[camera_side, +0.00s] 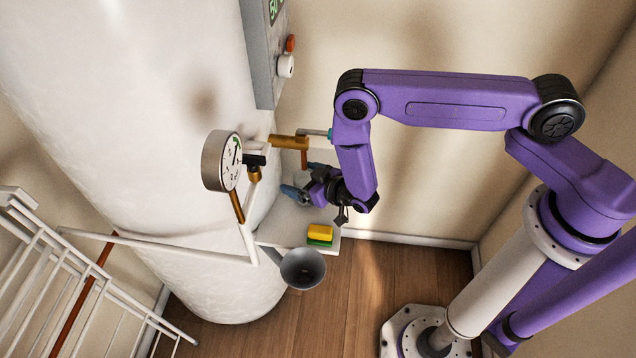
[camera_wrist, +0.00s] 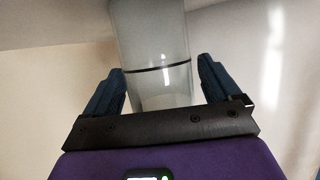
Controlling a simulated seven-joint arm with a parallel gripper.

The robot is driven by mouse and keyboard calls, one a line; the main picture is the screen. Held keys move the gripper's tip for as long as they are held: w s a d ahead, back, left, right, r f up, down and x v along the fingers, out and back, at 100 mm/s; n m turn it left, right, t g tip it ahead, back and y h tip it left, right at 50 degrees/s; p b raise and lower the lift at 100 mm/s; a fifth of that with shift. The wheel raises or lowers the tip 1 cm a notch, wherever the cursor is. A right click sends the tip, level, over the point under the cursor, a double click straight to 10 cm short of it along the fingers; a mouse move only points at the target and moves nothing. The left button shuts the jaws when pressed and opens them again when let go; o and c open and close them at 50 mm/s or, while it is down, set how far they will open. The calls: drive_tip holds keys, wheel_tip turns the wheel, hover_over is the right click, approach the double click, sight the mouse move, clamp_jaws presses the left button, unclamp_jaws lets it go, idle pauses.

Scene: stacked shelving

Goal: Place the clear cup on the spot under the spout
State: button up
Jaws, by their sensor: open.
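The clear cup (camera_wrist: 150,50) shows in the wrist view as a greyish see-through cylinder with a dark band around it. It stands between the two blue fingers of my gripper (camera_wrist: 160,72), which are open on either side of it. In the side view my gripper (camera_side: 301,181) is low beside the big white tank, over the small white shelf (camera_side: 282,230). The brass tap with its spout (camera_side: 304,158) is just above the fingers. The cup is hard to make out in the side view, and the spot under the spout cannot be told apart there.
A yellow and green sponge (camera_side: 320,234) lies at the shelf's front edge. A grey funnel (camera_side: 302,268) is below the shelf. A round gauge (camera_side: 222,160) and pipes stand left of the tap. A white railing (camera_side: 90,285) is at lower left. Wooden floor is open below.

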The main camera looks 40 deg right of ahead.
drive_tip(key=v, duration=1.2)
drive_tip(key=s+a+r+g+y, duration=0.1)
drive_tip(key=s+a+r+g, duration=0.1)
drive_tip(key=a+r+g, duration=0.4)
drive_tip(key=s+r+n+g, duration=0.4)
drive_tip(key=s+r, duration=0.3)
drive_tip(key=r, duration=0.1)
drive_tip(key=s+d+r+n+g+h, duration=0.1)
drive_tip(key=s+d+r+n, duration=0.2)
drive_tip(key=s+d+r, duration=0.3)
drive_tip(key=s+d+r+n+g+h, duration=0.1)
drive_tip(key=s+d+r+n+h, duration=0.1)
drive_tip(key=s+d+r, duration=0.5)
drive_tip(key=d+n, duration=0.1)
drive_tip(key=d, duration=0.4)
drive_tip(key=shift+d+g+h, duration=0.3)
drive_tip(key=shift+g, duration=0.1)
